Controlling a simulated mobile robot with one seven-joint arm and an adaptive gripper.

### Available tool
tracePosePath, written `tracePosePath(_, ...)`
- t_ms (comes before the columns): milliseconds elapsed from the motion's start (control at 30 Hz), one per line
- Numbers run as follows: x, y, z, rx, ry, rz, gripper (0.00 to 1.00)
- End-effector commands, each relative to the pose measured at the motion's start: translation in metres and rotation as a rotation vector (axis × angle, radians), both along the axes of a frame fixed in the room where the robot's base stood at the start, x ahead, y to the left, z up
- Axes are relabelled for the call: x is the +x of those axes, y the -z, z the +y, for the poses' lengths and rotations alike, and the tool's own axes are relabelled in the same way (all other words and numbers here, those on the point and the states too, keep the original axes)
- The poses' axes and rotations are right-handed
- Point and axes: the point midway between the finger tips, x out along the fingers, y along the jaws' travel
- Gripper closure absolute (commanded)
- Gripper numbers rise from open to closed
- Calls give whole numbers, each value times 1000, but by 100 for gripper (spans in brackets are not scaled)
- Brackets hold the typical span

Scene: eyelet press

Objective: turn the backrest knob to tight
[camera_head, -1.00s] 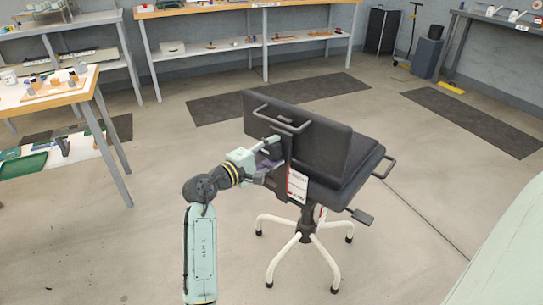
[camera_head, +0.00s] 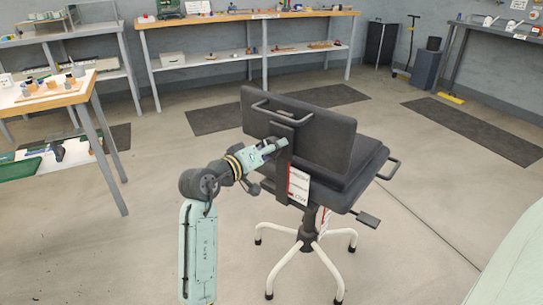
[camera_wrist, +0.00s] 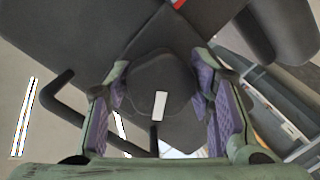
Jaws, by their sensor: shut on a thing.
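The dark office chair stands with its backrest (camera_head: 312,135) toward me. The backrest knob (camera_wrist: 158,72) is dark and rounded, with a white mark on its face, in the middle of the wrist view. My gripper (camera_wrist: 160,88) has its purple-padded fingers on both sides of the knob and is shut on it. In the head view my gripper (camera_head: 272,150) is at the upright bar behind the backrest, and the knob cannot be made out there. I cannot read a tight marking.
A red and white label (camera_head: 299,186) hangs below the gripper on the bar. A handle loop (camera_head: 283,112) sticks out of the backrest above it. A wooden-topped table (camera_head: 62,92) stands at left.

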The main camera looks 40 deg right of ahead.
Motion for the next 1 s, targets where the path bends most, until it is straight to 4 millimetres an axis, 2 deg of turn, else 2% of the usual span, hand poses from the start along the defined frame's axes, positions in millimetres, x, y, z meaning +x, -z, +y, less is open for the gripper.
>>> tracePosePath(33,-1,4,0,8,2,-44,80)
tracePosePath(500,0,5,0,94,2,-426,80)
tracePosePath(700,1,3,0,115,1,-525,80)
tracePosePath(1000,1,2,0,129,2,-587,80)
